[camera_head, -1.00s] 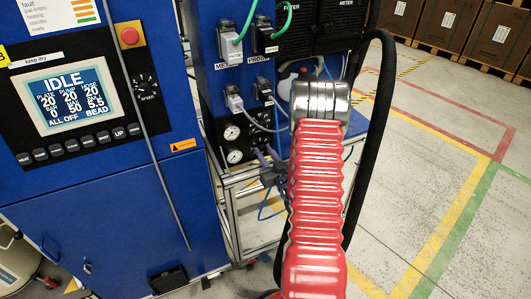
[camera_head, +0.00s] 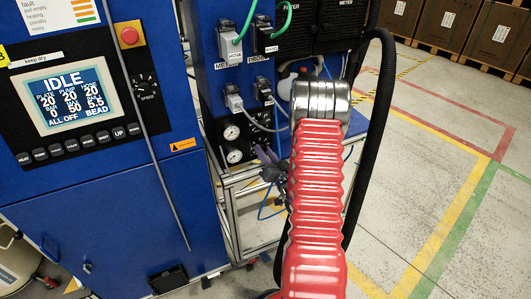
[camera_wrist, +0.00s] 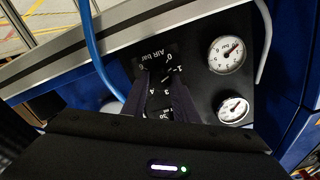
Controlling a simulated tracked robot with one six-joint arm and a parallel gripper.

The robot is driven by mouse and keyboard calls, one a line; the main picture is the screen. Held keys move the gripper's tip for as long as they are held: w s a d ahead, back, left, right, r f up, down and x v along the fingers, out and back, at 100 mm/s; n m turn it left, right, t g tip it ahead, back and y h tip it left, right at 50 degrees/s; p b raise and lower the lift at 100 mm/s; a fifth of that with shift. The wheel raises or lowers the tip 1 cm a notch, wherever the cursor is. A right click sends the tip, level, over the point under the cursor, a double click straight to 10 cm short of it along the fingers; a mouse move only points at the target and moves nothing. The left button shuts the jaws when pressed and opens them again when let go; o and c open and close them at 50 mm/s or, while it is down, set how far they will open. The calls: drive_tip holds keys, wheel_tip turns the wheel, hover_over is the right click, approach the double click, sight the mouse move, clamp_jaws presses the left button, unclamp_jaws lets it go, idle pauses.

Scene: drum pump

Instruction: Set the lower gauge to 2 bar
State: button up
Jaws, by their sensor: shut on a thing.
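Two round white gauges sit one above the other on the black panel. The lower gauge (camera_head: 235,156) is also in the wrist view, where the picture is turned over and it appears as the upper, nearer dial (camera_wrist: 226,54). Its needle is too small to read surely. The upper gauge (camera_head: 231,132) is the other dial (camera_wrist: 233,109). My gripper (camera_wrist: 165,84) is shut on a dark knob, mostly hidden between its fingers, beside the gauges. A numbered scale marked AIR bar (camera_wrist: 155,58) surrounds it. In the head view my gripper (camera_head: 268,160) is partly hidden by my arm.
An aluminium rail (camera_wrist: 90,40) runs close to the panel edge. A blue hose (camera_wrist: 90,45) hangs near my fingers. Cables and plugs (camera_head: 250,98) sit above the gauges. The blue cabinet (camera_head: 110,220) stands left; open floor (camera_head: 440,180) lies right.

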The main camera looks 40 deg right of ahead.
drive_tip(key=m, duration=0.6)
drive_tip(key=shift+d, duration=0.2)
drive_tip(key=m, duration=0.6)
drive_tip(key=shift+s+d+f, duration=0.1)
drive_tip(key=shift+f, duration=0.1)
drive_tip(key=o, duration=0.8)
drive_tip(key=shift+o, duration=1.1)
drive_tip(key=v, duration=1.3)
drive_tip(key=shift+s+a, duration=0.3)
drive_tip(key=shift+s, duration=0.05)
